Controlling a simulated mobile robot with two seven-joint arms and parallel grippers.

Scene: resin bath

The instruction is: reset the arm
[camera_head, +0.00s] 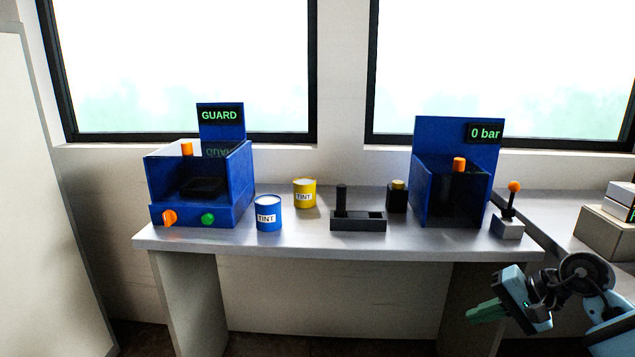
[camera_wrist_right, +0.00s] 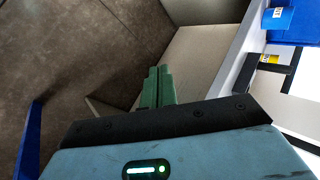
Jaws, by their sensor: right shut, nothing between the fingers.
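My right gripper (camera_head: 474,311) is at the lower right of the head view, in front of and below the table's front edge. Its green fingers point left and are shut together with nothing between them. The shut fingers also show in the right wrist view (camera_wrist_right: 157,88), over the floor and a table leg. My right arm comes in from the right edge and touches nothing that I can see. My left gripper is not in view.
The table (camera_head: 300,241) holds a blue GUARD box (camera_head: 232,180), blue and yellow tint cans (camera_head: 268,215) (camera_head: 304,194), a black holder (camera_head: 357,225), a blue gauge box (camera_head: 423,190) reading 0 bar, and an orange-knobbed lever (camera_head: 508,205). Space before the table is clear.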

